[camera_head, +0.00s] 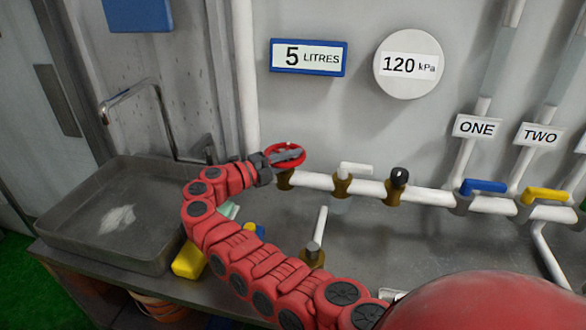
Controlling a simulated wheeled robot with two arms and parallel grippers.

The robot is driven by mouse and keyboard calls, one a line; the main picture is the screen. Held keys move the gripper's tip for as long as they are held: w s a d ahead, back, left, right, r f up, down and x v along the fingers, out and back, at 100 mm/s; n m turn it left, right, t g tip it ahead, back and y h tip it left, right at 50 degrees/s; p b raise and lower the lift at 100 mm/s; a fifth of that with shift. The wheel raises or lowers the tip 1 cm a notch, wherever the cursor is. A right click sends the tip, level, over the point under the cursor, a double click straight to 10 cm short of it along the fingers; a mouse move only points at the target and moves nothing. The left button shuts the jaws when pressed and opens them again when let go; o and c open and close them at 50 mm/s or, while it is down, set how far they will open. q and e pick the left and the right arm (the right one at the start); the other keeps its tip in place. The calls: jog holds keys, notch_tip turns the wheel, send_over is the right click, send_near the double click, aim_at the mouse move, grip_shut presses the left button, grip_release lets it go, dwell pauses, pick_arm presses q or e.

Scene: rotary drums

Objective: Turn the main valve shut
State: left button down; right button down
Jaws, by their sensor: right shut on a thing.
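The main valve appears to be the red round handwheel (293,160) on the brass fitting at the left end of the white horizontal pipe. My right gripper (285,157) is at this wheel and shut on it, its dark fingers lying across the rim. My red right arm curves in from the bottom right and hides part of the bench. How far the wheel is turned cannot be seen. My left gripper is not in view.
Along the pipe (430,194) stand a white lever (356,168), a black knob (399,175), a blue lever (484,186) and a yellow lever (546,195). A grey sink (75,205) is at left. Signs read "5 LITRES" (308,58) and "120 kPa" (408,64).

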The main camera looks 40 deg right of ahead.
dwell(0.5)
jog(key=c, duration=0.8)
grip_release()
jog(key=shift+o, duration=0.2)
jog(key=w+a+b, duration=0.1)
jog(key=a+b, duration=0.8)
jog(key=a, duration=0.8)
jog(key=shift+w+a, duration=0.15)
jog(key=shift+w, duration=0.15)
